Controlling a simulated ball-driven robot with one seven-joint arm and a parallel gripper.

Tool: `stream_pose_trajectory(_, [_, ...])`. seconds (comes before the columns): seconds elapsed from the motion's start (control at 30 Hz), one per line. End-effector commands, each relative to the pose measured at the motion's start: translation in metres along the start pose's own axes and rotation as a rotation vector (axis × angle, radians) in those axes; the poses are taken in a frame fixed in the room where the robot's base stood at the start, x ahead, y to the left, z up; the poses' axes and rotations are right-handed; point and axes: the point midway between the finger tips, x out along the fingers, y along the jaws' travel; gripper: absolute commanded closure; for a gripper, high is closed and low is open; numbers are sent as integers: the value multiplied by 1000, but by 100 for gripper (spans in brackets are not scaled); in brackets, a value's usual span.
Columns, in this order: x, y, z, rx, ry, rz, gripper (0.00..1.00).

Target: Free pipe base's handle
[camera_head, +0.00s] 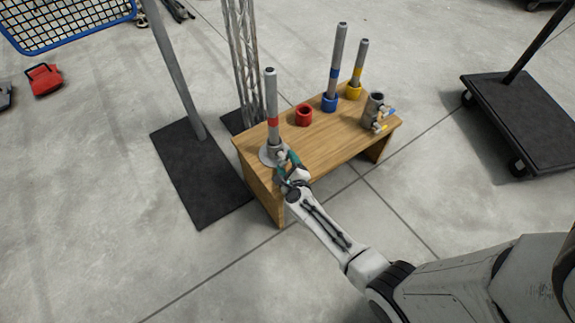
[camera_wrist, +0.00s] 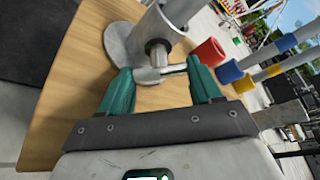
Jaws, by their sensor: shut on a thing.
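The grey pipe base (camera_head: 268,155) stands at the left end of the wooden table, with an upright grey pipe (camera_head: 270,90) with a red band in it. In the wrist view the base shows its round flange (camera_wrist: 118,42) and a metal handle (camera_wrist: 148,76) sticking out from a dark stub on its side. My gripper (camera_head: 287,163) reaches in from the front right. In the wrist view my gripper (camera_wrist: 162,72) has its teal fingers on either side of the handle, shut on it. The exact finger contact is partly hidden.
The wooden table (camera_head: 325,142) also holds a red ring (camera_head: 304,115), a blue holder (camera_head: 330,102) and a yellow holder (camera_head: 354,91) with pipes, and a grey cylinder (camera_head: 376,104) with small valves. A post on a black plate (camera_head: 200,180) stands left of the table.

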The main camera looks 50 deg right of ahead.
Motion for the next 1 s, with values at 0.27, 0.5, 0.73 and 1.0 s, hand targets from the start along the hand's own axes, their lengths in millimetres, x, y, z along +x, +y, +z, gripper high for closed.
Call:
stream_pose_trajectory(0.27, [0,3,-1,-89,0,-34,67])
stream_pose_trajectory(0.5, [0,2,-1,-110,0,-43,67])
stream_pose_trajectory(0.73, [0,2,-1,-110,1,-43,67])
stream_pose_trajectory(1.0, [0,2,0,-108,0,-43,16])
